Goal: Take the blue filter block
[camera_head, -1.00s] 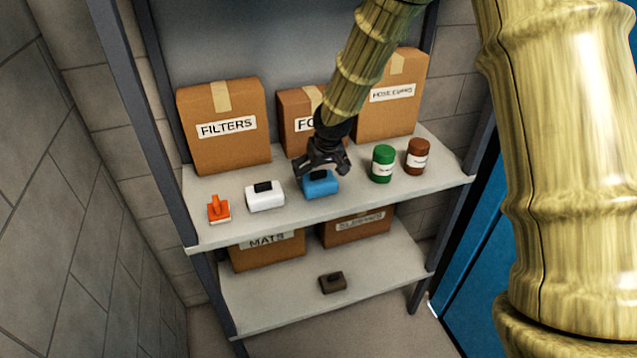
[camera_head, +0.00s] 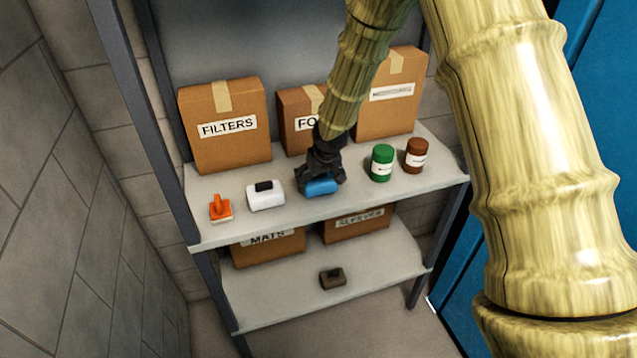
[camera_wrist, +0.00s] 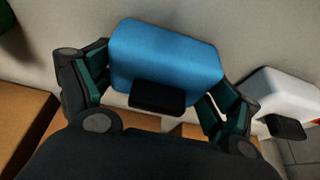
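The blue filter block (camera_head: 321,187) sits on the upper shelf, to the right of a white block (camera_head: 266,196). My gripper (camera_head: 322,180) is down over it with a finger on each side. In the wrist view the blue block (camera_wrist: 165,58), with its black handle (camera_wrist: 157,97), lies between the green-padded fingers (camera_wrist: 160,92). The left pad meets the block's edge and the right pad lies against its lower right side. My gripper looks shut on the block, which appears still at shelf level.
An orange scraper-like tool (camera_head: 220,209) stands at the shelf's left. A green jar (camera_head: 381,163) and a brown jar (camera_head: 416,155) stand to the right. Cardboard boxes, one marked FILTERS (camera_head: 226,151), stand behind. A dark block (camera_head: 332,278) lies on the lower shelf.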

